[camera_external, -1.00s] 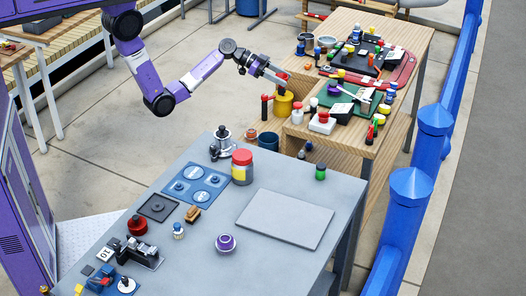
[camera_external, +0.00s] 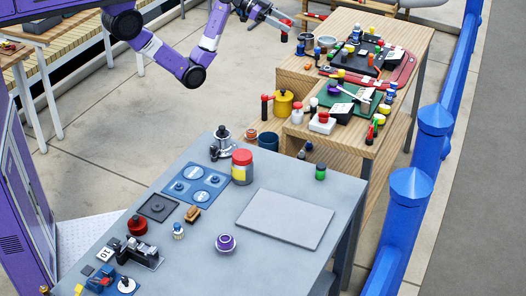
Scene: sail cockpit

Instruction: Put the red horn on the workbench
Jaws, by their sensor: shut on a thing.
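My gripper (camera_external: 280,22) is at the top of the view, shut on a small red object (camera_external: 286,30), which looks like the red horn. It hangs at the fingertips, above and to the left of the wooden bench's far end; its details are too small to make out. A grey-topped workbench (camera_external: 214,275) fills the front. A stepped wooden bench (camera_external: 345,141) stands behind it. I cannot tell from the view alone which of these the task calls the workbench.
A yellow can (camera_external: 283,104) and a red-topped item (camera_external: 266,105) stand at the wooden bench's left edge. Its top is crowded with small items. A grey flat plate (camera_external: 285,220) and a red-lidded jar (camera_external: 242,168) are on the grey top, with bare room near its front right.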

